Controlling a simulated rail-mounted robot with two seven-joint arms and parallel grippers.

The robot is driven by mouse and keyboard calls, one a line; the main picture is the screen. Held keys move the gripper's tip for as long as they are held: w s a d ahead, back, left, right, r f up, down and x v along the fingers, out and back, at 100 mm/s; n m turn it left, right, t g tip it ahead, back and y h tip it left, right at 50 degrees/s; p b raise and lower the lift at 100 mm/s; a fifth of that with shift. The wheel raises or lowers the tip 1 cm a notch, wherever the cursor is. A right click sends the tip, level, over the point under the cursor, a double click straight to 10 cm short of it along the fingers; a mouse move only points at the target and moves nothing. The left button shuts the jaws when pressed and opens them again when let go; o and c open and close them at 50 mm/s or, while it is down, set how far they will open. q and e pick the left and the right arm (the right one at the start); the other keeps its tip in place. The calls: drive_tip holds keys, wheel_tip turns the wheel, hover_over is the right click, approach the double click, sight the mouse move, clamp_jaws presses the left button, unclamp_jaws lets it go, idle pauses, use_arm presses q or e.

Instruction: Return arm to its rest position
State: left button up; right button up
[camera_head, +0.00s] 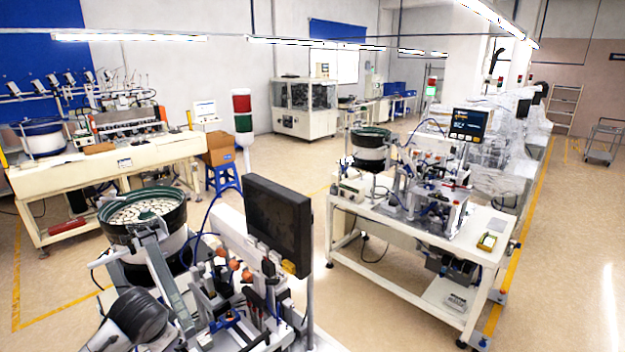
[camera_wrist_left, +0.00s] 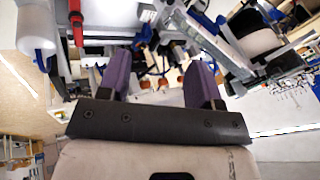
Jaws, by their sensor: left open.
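My left gripper (camera_wrist_left: 158,82) shows in the left wrist view, with two purple fingers spread well apart. It is open and nothing is held between the fingers. Beyond the fingers are parts of a feeder machine, seen at a tilt. Part of my left arm (camera_head: 139,316) shows at the lower left of the head view, in front of the near bowl feeder (camera_head: 143,212). I cannot make out the left gripper itself in the head view. My right arm and gripper are not in view.
The near machine has a dark monitor (camera_head: 277,222) and a red-green signal tower (camera_head: 242,118). A second feeder bench (camera_head: 420,250) stands to the right, with its own bowl (camera_head: 371,146). A long cream bench (camera_head: 105,170) is at the left.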

use_arm(q)
drive_tip(key=d+r+t, duration=0.4)
drive_tip(key=d+r, duration=0.1)
drive_tip(key=r, duration=0.3)
drive_tip(key=s+d+r+t+h+p, duration=0.2)
drive_tip(key=s+d+t, duration=0.1)
drive_tip(key=s+d, duration=0.45)
drive_tip(key=s+f+n+g+p, duration=0.1)
drive_tip(key=s+f+g+p, duration=0.1)
drive_tip(key=s+f, duration=0.5)
drive_tip(key=s+f+n+g+p, duration=0.1)
drive_tip(key=s+f, duration=0.6)
drive_tip(key=s, duration=0.8)
drive_tip(key=s+f+n+g+p, duration=0.2)
drive_tip(key=s+f+g, duration=0.3)
drive_tip(key=s, duration=0.6)
wheel_tip(320, 180, down, 3)
drive_tip(key=shift+s+r+h+p, duration=0.15)
drive_tip(key=shift+s+h+p, duration=0.2)
drive_tip(key=shift+p, duration=0.1)
drive_tip(key=shift+d, duration=0.1)
